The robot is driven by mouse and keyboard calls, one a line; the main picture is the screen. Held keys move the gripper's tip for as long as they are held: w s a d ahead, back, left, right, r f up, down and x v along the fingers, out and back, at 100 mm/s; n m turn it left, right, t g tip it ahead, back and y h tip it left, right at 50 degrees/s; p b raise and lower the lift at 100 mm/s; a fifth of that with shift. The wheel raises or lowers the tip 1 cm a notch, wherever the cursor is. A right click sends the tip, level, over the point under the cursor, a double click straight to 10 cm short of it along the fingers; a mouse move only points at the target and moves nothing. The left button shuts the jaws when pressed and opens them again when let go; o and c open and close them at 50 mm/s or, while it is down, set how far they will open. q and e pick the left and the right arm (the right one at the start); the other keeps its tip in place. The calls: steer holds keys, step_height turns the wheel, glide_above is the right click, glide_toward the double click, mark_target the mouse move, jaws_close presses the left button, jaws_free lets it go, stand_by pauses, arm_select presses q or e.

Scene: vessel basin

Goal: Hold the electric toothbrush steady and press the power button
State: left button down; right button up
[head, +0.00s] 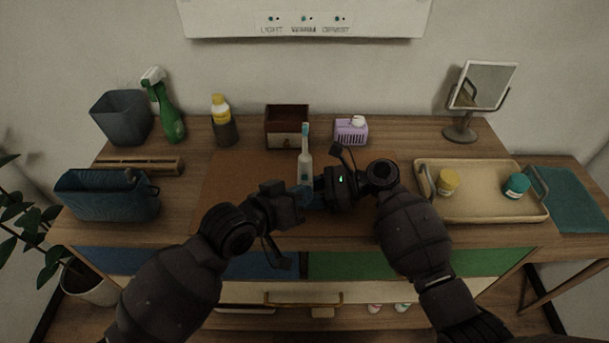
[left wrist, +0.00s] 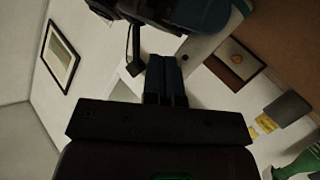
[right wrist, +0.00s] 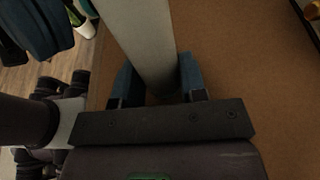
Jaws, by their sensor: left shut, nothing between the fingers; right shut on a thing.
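The electric toothbrush (head: 305,168) stands upright over the brown mat, with a pale body and a teal-tipped head. My right gripper (head: 317,187) is shut on its handle from the right. In the right wrist view the pale handle (right wrist: 140,45) runs between the two blue fingertips. My left gripper (head: 302,195) is shut and empty, close in front of the handle's lower part. In the left wrist view its blue fingers (left wrist: 164,75) are together, with part of the pale handle (left wrist: 204,44) just beyond. I cannot tell whether they touch it.
A beige tray (head: 480,211) with yellow and teal jars lies right, below a mirror (head: 484,86). A wooden box (head: 287,123) and purple basket (head: 351,131) stand behind. A blue basket (head: 108,194), grey bin and bottles stand left. The brown mat (head: 240,180) is clear on its left.

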arm_select(q)
steer(key=shift+s, duration=0.1)
steer(key=shift+s+a, duration=0.15)
steer(key=shift+s, duration=2.8)
arm_select(e)
steer(key=o, duration=0.8)
steer(key=shift+d, duration=0.1)
